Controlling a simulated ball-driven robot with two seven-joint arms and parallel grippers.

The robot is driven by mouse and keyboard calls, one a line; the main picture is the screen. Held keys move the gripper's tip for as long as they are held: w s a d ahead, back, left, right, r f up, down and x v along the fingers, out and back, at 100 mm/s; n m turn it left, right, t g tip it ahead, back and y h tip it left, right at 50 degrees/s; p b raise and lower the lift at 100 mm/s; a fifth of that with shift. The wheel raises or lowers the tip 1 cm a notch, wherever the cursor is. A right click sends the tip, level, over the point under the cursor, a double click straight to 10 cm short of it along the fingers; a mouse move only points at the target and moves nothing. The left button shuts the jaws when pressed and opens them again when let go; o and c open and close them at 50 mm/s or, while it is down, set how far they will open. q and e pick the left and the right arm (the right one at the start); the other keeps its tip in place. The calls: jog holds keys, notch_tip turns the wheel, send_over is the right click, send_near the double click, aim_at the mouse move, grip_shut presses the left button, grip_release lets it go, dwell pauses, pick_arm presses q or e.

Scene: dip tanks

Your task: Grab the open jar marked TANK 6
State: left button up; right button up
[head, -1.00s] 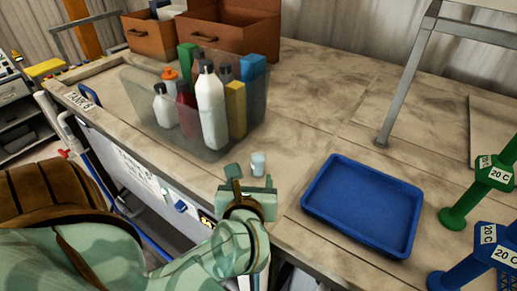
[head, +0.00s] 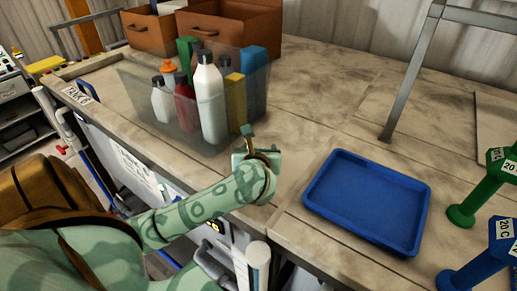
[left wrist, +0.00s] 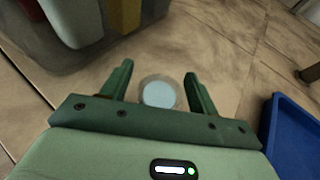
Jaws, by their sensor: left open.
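A small open jar (left wrist: 160,93) with a pale blue inside stands on the bench, seen from above in the left wrist view. I see no writing on it. My left gripper (left wrist: 158,70) is open, with one finger on each side of the jar; I cannot tell whether either touches it. In the head view my left gripper (head: 259,148) is over the bench's front part, right of the clear bin, and hides the jar. A TANK 6 label (head: 77,95) is at the bench's left end. My right gripper is not in view.
A clear bin (head: 140,105) of bottles stands close behind and left of the gripper. A blue tray (head: 325,212) lies to its right. Green (head: 461,215) and blue (head: 480,268) stands marked 20 C are at the right. Brown boxes (head: 235,32) stand at the back.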

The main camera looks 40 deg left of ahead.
pick_arm(q)
jog(key=shift+w+a, duration=0.15)
jog(key=shift+w, duration=0.05)
jog(key=shift+s, duration=0.1)
jog(key=c, duration=1.2)
